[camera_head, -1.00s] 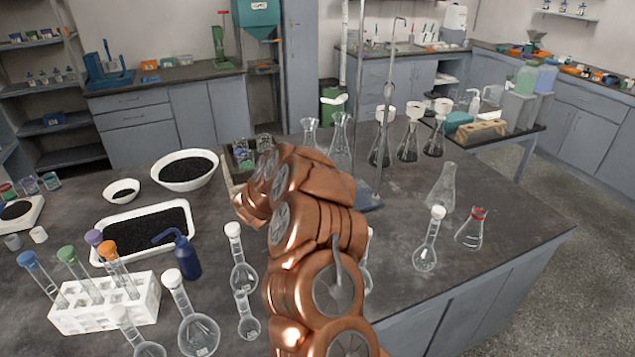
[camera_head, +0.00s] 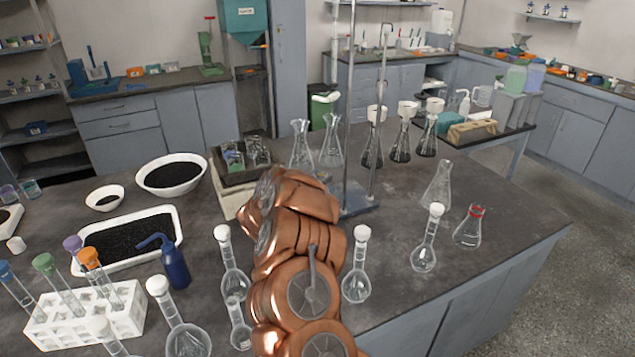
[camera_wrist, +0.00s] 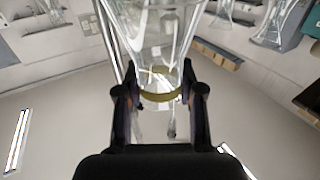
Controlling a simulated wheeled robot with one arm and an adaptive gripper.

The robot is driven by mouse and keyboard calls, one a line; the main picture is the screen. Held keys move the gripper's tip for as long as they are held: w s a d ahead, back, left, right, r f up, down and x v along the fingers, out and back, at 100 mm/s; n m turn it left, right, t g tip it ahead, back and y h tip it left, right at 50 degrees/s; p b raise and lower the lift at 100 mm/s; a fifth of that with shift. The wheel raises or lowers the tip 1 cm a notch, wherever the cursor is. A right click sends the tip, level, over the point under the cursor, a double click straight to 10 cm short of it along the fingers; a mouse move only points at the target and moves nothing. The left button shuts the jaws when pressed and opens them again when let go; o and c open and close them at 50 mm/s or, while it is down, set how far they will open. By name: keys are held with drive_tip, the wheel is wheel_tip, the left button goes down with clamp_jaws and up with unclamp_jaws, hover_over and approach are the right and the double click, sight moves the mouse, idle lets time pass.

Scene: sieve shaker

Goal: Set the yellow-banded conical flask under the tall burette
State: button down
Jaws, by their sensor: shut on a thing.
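My gripper (camera_wrist: 158,70) is shut on the yellow-banded conical flask (camera_wrist: 155,28) in the wrist view. The fingers clasp the clear glass neck from both sides, close to the yellow band (camera_wrist: 160,97). In the head view, my copper arm hides the gripper and the held flask. The tall burette stand (camera_head: 348,110) rises just beyond and right of my arm. Its flat blue-grey base (camera_head: 362,203) shows on the bench beside the arm. Blank glass flasks (camera_head: 331,142) stand behind it to the left.
A red-banded flask (camera_head: 468,230), a clear conical flask (camera_head: 437,187) and stoppered volumetric flasks (camera_head: 425,252) stand on the right. The bench right of the stand base has some bare room.

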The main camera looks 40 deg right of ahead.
drive_tip(key=shift+w+d+f, duration=0.25)
drive_tip(key=shift+w+d, duration=0.05)
drive_tip(key=shift+d, duration=0.35)
drive_tip(key=shift+w+d+f, duration=0.2)
drive_tip(key=shift+w+d, duration=0.05)
drive_tip(key=shift+d, duration=0.35)
drive_tip(key=w+d, duration=0.3)
drive_tip(key=d, duration=0.3)
drive_tip(key=shift+d, duration=0.25)
drive_tip(key=shift+a+f, duration=0.1)
drive_tip(key=shift+f, duration=0.5)
idle(0.5)
drive_tip(key=c, duration=0.6)
unclamp_jaws()
drive_tip(key=shift+c, duration=0.2)
drive_tip(key=shift+s+a, duration=0.25)
drive_tip(key=shift+a, duration=1)
drive_tip(key=shift+s+a, duration=0.2)
drive_tip(key=shift+a, duration=1)
drive_tip(key=shift+s+a, duration=0.25)
drive_tip(key=shift+a, duration=1)
